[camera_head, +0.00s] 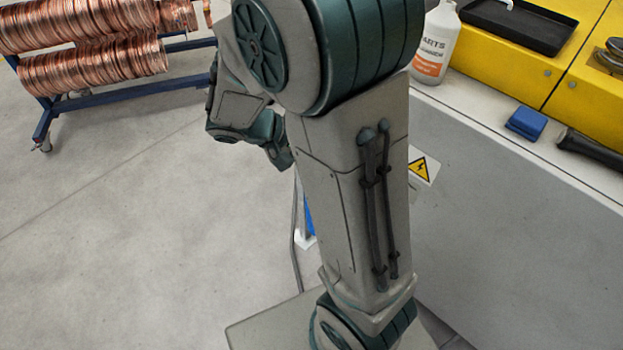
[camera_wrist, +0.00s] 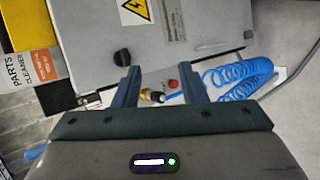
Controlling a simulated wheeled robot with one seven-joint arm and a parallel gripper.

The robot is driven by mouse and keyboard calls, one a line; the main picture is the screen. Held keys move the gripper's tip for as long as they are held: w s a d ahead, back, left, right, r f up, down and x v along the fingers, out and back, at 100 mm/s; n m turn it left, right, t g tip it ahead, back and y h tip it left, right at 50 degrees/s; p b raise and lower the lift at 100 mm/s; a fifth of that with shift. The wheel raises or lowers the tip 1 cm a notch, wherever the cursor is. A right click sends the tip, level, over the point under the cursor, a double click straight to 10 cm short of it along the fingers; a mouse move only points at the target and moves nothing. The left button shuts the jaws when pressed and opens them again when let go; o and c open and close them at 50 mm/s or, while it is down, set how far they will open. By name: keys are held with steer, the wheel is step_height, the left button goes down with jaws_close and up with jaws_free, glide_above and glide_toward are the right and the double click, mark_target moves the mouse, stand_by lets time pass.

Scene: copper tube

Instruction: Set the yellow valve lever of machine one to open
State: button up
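In the wrist view my gripper (camera_wrist: 160,87) is open, with its two dark fingers spread apart. A small brass-coloured fitting (camera_wrist: 150,95) shows between the fingers, nearer the left one. A red button (camera_wrist: 172,84) shows beside it, nearer the right finger. I cannot make out a distinct yellow lever; part of this spot is hidden behind the gripper body. The grey panel of a machine (camera_wrist: 190,50) lies beyond the fingertips. In the head view my arm covers this area, and the fingertips are hidden behind it.
A blue coiled hose (camera_wrist: 240,78) is right of the fingers. A black knob (camera_wrist: 122,57) sits on the panel. A cleaner bottle (camera_head: 436,42), black tray (camera_head: 520,22) and blue block (camera_head: 526,122) are at right. A copper coil rack (camera_head: 110,60) stands left; floor before it is clear.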

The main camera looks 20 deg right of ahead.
steer(key=s+a+t+y+b, duration=0.1)
steer(key=s+a+y, duration=0.4)
steer(key=s+y, duration=0.2)
steer(key=shift+s+a+r+m+y+b, duration=0.25)
steer(key=shift+m+y+b, duration=0.05)
steer(key=shift+y, duration=0.2)
